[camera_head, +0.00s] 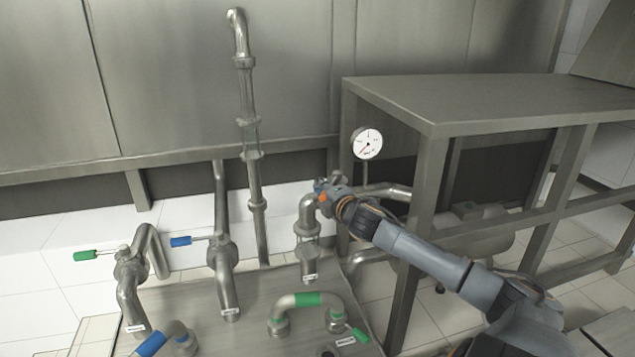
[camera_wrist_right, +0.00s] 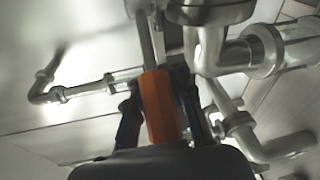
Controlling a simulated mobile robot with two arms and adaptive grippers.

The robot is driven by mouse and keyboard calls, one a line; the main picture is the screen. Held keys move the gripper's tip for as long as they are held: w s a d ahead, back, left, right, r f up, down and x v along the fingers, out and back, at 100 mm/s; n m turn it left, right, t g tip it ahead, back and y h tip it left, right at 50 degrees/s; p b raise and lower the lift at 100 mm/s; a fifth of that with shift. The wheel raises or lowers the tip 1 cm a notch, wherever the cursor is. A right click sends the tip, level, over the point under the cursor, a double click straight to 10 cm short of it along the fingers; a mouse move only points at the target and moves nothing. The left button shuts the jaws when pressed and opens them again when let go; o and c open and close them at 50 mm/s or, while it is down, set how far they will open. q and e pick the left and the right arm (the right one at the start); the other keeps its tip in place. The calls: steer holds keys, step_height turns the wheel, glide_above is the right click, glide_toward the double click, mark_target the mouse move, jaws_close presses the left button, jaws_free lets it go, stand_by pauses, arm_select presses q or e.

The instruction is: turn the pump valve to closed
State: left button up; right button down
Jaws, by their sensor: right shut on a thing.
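An orange valve handle (camera_wrist_right: 160,105) stands between the fingers of my right gripper (camera_wrist_right: 165,110) in the right wrist view. The gripper is shut on it. In the head view my right arm reaches in from the lower right. Its gripper (camera_head: 325,190) is at the pipe elbow beside the table frame, with a bit of the orange handle (camera_head: 322,197) showing. The gripper hides most of the valve there, and I cannot read the handle's label. My left gripper is not in view.
A round gauge (camera_head: 367,143) stands just behind my right gripper. A metal table (camera_head: 480,95) stands close at the right. Other valves have a green handle (camera_head: 87,255) and a blue handle (camera_head: 181,241) at the left. A green-banded pipe (camera_head: 307,299) is in front.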

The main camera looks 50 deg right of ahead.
steer(key=shift+s+n+t+y+p, duration=0.3)
steer(key=shift+s+n+y, duration=0.15)
steer(key=shift+y, duration=0.35)
steer(key=c, duration=1.2)
jaws_free()
steer(key=shift+w+d, duration=0.1)
steer(key=shift+w, duration=0.05)
steer(key=shift+o, duration=0.2)
steer(key=v, duration=0.7)
steer(key=shift+s, duration=0.25)
steer(key=shift+c, duration=0.5)
